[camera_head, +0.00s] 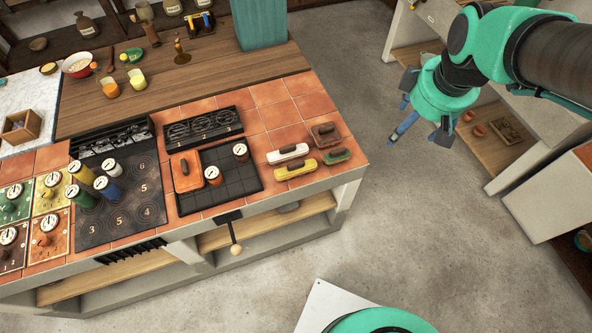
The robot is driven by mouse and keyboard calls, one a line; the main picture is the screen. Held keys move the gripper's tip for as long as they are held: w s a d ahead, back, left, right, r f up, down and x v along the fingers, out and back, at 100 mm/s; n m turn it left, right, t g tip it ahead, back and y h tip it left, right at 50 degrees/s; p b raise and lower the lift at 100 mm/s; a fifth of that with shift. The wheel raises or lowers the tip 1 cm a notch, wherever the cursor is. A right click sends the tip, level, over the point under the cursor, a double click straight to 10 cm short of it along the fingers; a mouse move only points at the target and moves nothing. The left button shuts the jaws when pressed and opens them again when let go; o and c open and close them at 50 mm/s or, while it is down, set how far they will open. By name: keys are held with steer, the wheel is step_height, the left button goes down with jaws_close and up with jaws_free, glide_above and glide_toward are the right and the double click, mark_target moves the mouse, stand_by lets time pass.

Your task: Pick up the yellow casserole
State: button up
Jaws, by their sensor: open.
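The yellow casserole (295,170) is a small, low, oblong piece with a pale bar on top. It lies near the front right part of the orange-tiled counter (268,93), just in front of a white and red one (288,153). My gripper (418,136) is open and empty. It hangs in the upper right of the head view, over the floor to the right of the counter and well apart from the casserole. My arm does not hide the casserole.
A green piece (337,156) and a brown one (325,133) lie close to its right. A dark grid plate (248,176) with dial-topped pieces is to its left. A tall teal block (260,22) stands at the back. Open floor (420,220) lies right of the counter.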

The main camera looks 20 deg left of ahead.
steer(key=w+a+f+n, duration=0.3)
steer(key=a+f+n, duration=0.15)
steer(key=a, duration=0.35)
steer(key=n+g+h+p, duration=0.1)
steer(key=n+g+p, duration=0.15)
steer(key=n, duration=0.75)
glide_above(296, 162)
steer(key=b, duration=0.1)
step_height(296, 162, down, 20)
steer(key=shift+w+f, duration=0.1)
steer(key=shift+f, duration=0.05)
step_height(296, 162, down, 8)
steer(key=shift+f+b, duration=0.15)
steer(key=shift+b, duration=0.4)
steer(key=shift+f, duration=0.15)
steer(key=shift+f, duration=0.1)
steer(key=shift+a+f+b, duration=0.15)
steer(key=shift+f+b, duration=0.15)
steer(key=shift+f, duration=0.95)
steer(key=shift+a+f+b, duration=0.15)
steer(key=shift+f+b, duration=0.15)
steer(key=shift+f, duration=0.95)
